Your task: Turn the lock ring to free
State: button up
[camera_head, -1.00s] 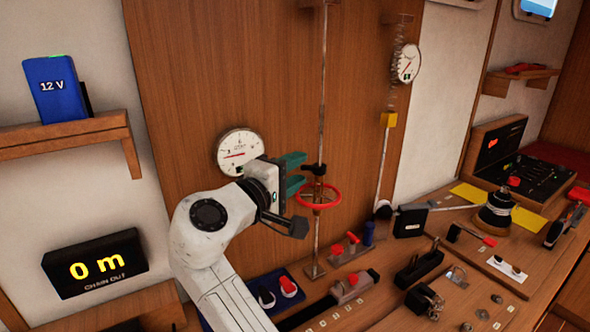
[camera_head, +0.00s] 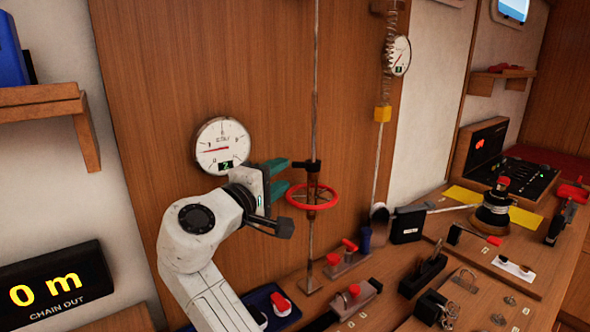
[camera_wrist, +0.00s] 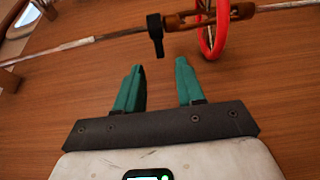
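A thin upright metal rod (camera_head: 315,80) runs in front of the wood panel and carries a red handwheel (camera_head: 312,197). Just above the wheel is a black collar with a side tab (camera_head: 313,166), which looks like the lock ring. In the wrist view the black collar (camera_wrist: 155,34) lies ahead of my fingers, with the red wheel (camera_wrist: 212,28) to its right. My gripper (camera_head: 281,178) has two green fingers, spread apart and empty, left of the rod. In the wrist view (camera_wrist: 158,80) a gap shows between the fingertips and the collar. Which way the ring is set cannot be told.
A round gauge (camera_head: 223,146) is on the panel behind my gripper. A spring with a yellow block (camera_head: 382,114) hangs to the right. The bench below holds red-handled levers (camera_head: 349,246), a black box (camera_head: 408,225) and several tools. A display (camera_head: 48,286) reads 0 m.

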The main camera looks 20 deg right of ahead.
aim_at(295, 166)
jog(key=b+x, duration=0.1)
jog(key=x, duration=0.6)
jog(key=shift+w+d, duration=0.15)
grip_shut()
